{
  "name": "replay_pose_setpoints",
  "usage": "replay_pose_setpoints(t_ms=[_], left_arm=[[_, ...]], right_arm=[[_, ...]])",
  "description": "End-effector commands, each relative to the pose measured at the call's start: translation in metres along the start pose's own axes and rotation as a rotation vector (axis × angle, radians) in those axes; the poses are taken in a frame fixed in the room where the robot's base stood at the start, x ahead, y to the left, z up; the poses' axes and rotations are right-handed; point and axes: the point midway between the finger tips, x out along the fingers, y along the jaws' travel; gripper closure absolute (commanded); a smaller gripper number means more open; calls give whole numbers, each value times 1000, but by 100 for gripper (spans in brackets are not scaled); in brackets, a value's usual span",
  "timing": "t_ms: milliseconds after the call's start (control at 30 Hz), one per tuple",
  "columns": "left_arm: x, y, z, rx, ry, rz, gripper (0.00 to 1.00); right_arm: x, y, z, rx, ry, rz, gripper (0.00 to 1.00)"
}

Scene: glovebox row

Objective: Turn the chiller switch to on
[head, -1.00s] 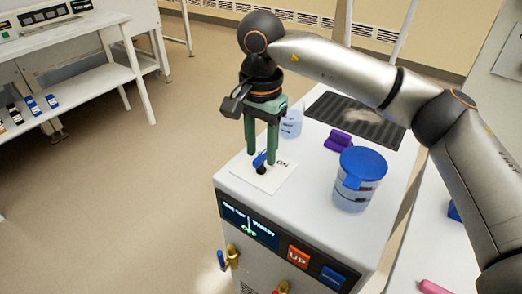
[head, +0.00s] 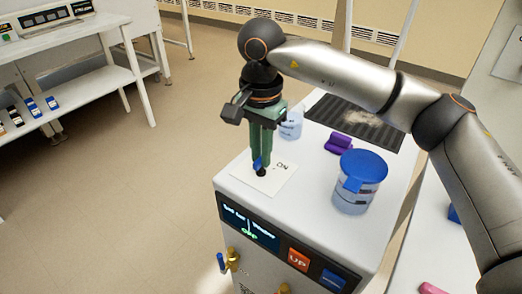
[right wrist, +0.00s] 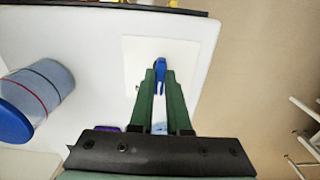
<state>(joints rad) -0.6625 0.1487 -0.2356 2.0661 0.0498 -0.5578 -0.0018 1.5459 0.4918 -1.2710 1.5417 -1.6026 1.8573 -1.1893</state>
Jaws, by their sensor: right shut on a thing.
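The chiller (head: 228,183) is a white box with a dark front display (head: 249,226) that reads OFF in green. On its top lies a white plate (head: 276,182) marked ON, with a blue switch handle (head: 256,164) on a dark base. My right gripper (head: 262,168) points straight down over the plate, its green fingers shut on the blue handle. In the right wrist view the blue handle (right wrist: 160,75) sits between the fingertips (right wrist: 160,78). My left gripper is not in view.
A blue-lidded container (head: 358,180) stands right of the switch on the chiller top. A clear beaker (head: 291,126), a purple object (head: 338,143) and a dark ribbed mat (head: 357,119) lie behind. Orange UP (head: 298,259) and blue buttons (head: 333,279) are on the front.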

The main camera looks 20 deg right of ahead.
Motion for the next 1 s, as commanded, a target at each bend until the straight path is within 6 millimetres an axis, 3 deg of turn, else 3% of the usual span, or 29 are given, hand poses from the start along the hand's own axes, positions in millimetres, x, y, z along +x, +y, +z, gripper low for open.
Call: replay_pose_setpoints(t_ms=[433,1000], left_arm=[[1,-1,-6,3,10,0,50],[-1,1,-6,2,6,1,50]], right_arm=[[0,0,0,47,0,1,100],[0,0,0,412,0,1,100]])
